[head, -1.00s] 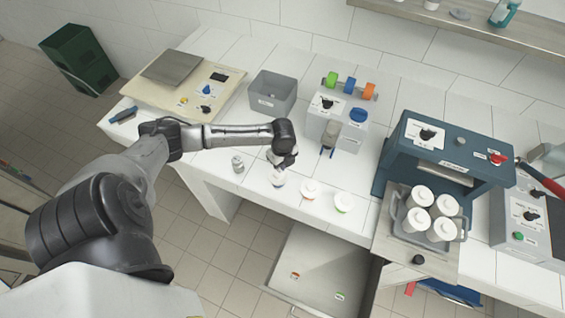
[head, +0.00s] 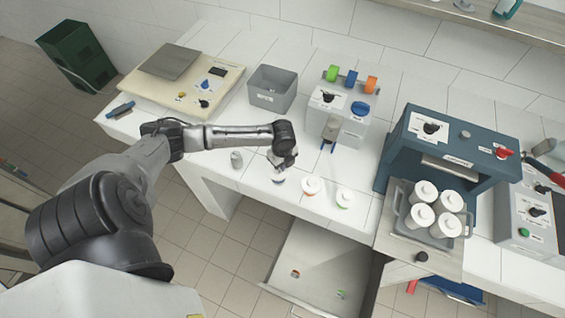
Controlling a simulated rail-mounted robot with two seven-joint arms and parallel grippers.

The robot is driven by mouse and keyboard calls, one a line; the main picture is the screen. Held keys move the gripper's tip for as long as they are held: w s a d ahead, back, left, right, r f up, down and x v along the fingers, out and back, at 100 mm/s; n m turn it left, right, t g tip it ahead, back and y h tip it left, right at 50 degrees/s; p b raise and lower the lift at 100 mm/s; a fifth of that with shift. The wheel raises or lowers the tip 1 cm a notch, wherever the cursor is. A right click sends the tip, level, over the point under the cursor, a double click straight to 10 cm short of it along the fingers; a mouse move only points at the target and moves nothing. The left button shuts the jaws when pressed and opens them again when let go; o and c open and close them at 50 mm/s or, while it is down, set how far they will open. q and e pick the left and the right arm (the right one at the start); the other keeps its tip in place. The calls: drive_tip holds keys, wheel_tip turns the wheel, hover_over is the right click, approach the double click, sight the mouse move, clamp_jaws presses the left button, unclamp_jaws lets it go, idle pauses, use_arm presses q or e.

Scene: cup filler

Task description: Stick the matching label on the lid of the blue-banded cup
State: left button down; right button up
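The blue-banded cup (head: 278,179) stands on the white counter and is partly covered by my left gripper (head: 283,167). The gripper points down right over its lid; whether they touch, and whether a label is between them, I cannot tell. The fingers are too small and dark to read as open or shut. An orange-banded cup (head: 311,187) and a green-banded cup (head: 344,198) stand to its right with white lids. A grey dispenser (head: 340,115) behind carries green, blue (head: 351,78) and orange rolls. My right gripper is out of view.
A small grey metal object (head: 236,159) stands left of the cups. A grey bin (head: 272,89) is behind. An open drawer (head: 315,265) juts out below the counter's front. A tray of white cups (head: 403,226) sits at the blue press (head: 455,150).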

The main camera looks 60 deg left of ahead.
use_arm(q)
drive_tip(key=shift+a+p, duration=0.1)
drive_tip(key=shift+p, duration=0.3)
drive_tip(key=shift+f, duration=0.25)
idle(1.0)
drive_tip(key=c, duration=1.3)
unclamp_jaws()
drive_tip(key=shift+c, duration=0.2)
drive_tip(key=shift+r, duration=0.1)
wheel_tip(320, 180, up, 14)
